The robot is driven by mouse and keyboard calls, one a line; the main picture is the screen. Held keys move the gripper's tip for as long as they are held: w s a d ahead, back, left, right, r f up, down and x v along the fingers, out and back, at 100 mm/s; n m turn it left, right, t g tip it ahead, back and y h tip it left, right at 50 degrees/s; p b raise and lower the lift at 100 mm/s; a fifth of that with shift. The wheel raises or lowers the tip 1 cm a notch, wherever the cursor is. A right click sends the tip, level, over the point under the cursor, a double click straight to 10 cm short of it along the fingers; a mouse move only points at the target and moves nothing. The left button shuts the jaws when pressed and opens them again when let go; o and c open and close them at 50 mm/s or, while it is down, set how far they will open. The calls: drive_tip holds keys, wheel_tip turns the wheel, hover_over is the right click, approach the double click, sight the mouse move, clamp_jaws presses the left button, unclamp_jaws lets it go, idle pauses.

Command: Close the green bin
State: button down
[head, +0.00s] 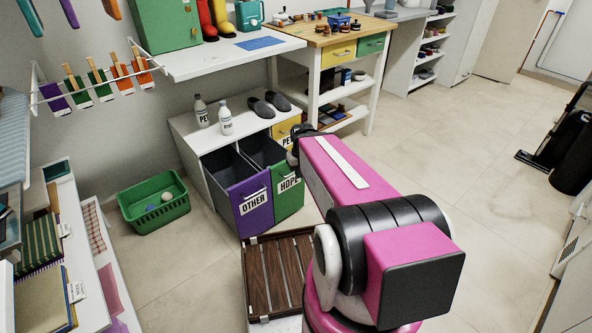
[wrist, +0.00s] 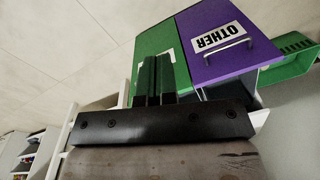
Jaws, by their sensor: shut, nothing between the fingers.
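The green bin (head: 289,198), labelled HDPE, is a drawer-like bin in the white cabinet. It stands pulled out, with its dark inside showing from above. Its green front panel (wrist: 158,38) fills the upper middle of the wrist view, and its label is mostly hidden behind my fingers. My gripper (wrist: 154,60) is shut and empty, with its dark fingers in front of that panel. I cannot tell whether they touch it. In the head view my pink arm hides the gripper and part of the bin's right side.
The purple bin (head: 250,197), labelled OTHER, is also out, left of the green one. A yellow bin front (head: 283,132) is partly hidden behind my arm. Bottles (head: 225,120) and dark slippers (head: 262,107) lie on the cabinet top. A green basket (head: 155,203) and a slatted wooden crate (head: 280,275) stand nearby.

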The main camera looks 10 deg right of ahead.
drive_tip(key=w+d+f+n+t+y, duration=0.2)
drive_tip(key=w+d+n+y, duration=0.1)
drive_tip(key=w+d+n, duration=0.55)
drive_tip(key=w+d+f+n+t+y, duration=0.1)
drive_tip(key=w+d+f+n+y, duration=0.3)
drive_tip(key=w+n, duration=0.65)
drive_tip(key=shift+n+h, duration=0.4)
drive_tip(key=shift+n, duration=0.2)
drive_tip(key=x, duration=0.9)
drive_tip(key=shift+w+a+r, duration=0.15)
drive_tip(key=shift+w+a, duration=0.15)
drive_tip(key=shift+a, duration=0.1)
drive_tip(key=shift+w+a, duration=0.4)
drive_tip(key=shift+w, duration=0.25)
drive_tip(key=w+a, duration=0.5)
drive_tip(key=w, duration=0.6)
drive_tip(key=w+a, duration=0.6)
drive_tip(key=w, duration=0.5)
drive_tip(key=shift+a, duration=0.15)
drive_tip(key=shift+w, duration=0.1)
drive_tip(key=shift+r, duration=0.15)
